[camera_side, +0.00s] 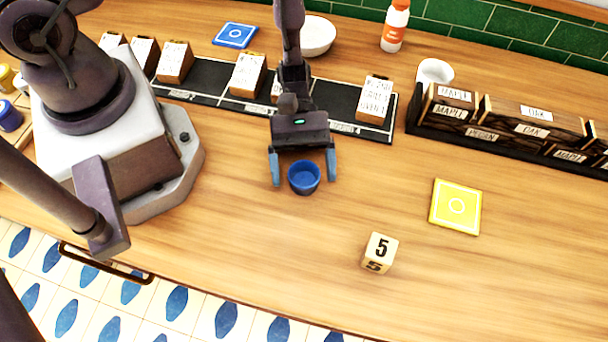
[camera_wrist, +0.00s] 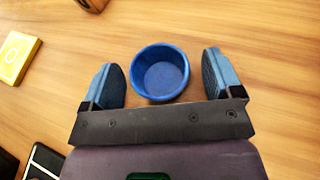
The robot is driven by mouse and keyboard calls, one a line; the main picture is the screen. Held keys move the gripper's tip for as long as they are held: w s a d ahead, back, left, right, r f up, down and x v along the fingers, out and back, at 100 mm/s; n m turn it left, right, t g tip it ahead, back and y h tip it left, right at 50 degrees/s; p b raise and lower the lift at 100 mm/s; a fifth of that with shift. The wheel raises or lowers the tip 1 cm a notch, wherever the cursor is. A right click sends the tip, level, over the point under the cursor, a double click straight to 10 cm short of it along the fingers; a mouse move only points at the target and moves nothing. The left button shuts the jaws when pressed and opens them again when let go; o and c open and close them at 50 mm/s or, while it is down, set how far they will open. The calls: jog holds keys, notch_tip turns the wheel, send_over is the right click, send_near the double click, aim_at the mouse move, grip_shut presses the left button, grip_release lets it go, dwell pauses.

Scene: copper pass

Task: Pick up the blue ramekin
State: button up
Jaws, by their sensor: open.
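The blue ramekin (camera_side: 304,178) is a small round cup standing upright on the wooden counter, near the middle of the side view. My gripper (camera_side: 304,180) is above and around it, open, with one blue-padded finger on each side. In the wrist view the ramekin (camera_wrist: 160,73) shows its empty inside and lies between and slightly beyond the open fingers of my gripper (camera_wrist: 163,78). There are gaps between the ramekin and both fingers. Its exact height below the fingertips is hard to tell.
A yellow square tile (camera_side: 456,207) and a cube marked 5 (camera_side: 380,252) lie to the right. Behind stand a black tray (camera_side: 208,78) with labelled blocks and a rack of wooden blocks (camera_side: 530,130). A white bowl (camera_side: 317,36) is at the back.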

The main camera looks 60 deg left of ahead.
jog(key=c, duration=1)
jog(key=shift+r, duration=0.1)
